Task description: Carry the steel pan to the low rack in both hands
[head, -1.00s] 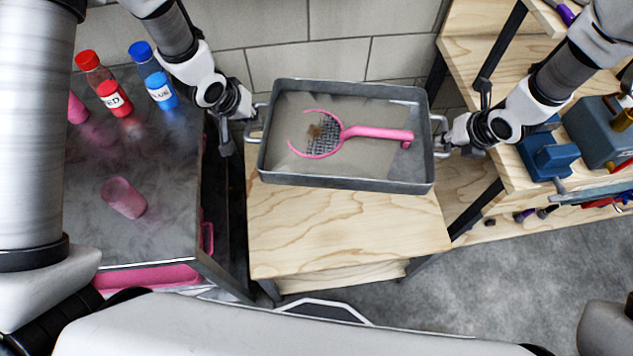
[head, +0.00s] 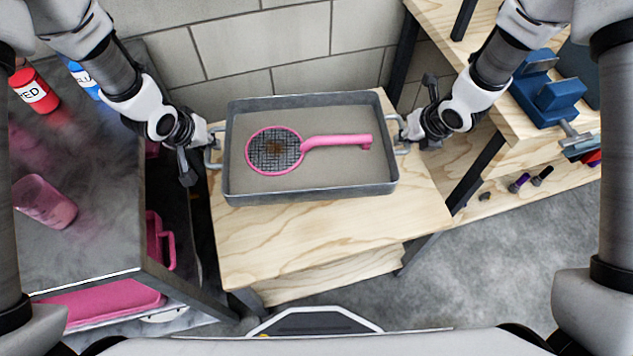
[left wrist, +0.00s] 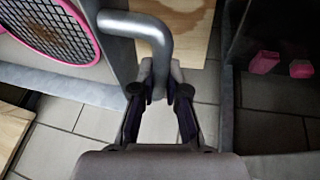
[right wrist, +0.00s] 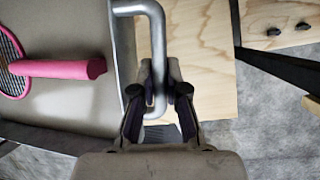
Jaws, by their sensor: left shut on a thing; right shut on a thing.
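The steel pan (head: 310,190) is a grey rectangular tray with a handle at each short end. It is over the wooden rack top (head: 300,235); I cannot tell whether it touches it. A pink racket-shaped strainer (head: 274,150) with a dark mesh and a brown patch lies inside. My left gripper (head: 198,165) is shut on the left handle (left wrist: 150,30), seen closely in the left wrist view. My right gripper (head: 410,140) is shut on the right handle (right wrist: 155,50), seen closely in the right wrist view.
A dark metal bench (head: 90,235) at left holds a red-capped bottle (head: 35,92), a blue-labelled bottle (head: 85,80) and a pink cup (head: 44,202). A wooden workbench with a blue vise (head: 548,95) stands at right. A block wall (head: 270,45) is behind.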

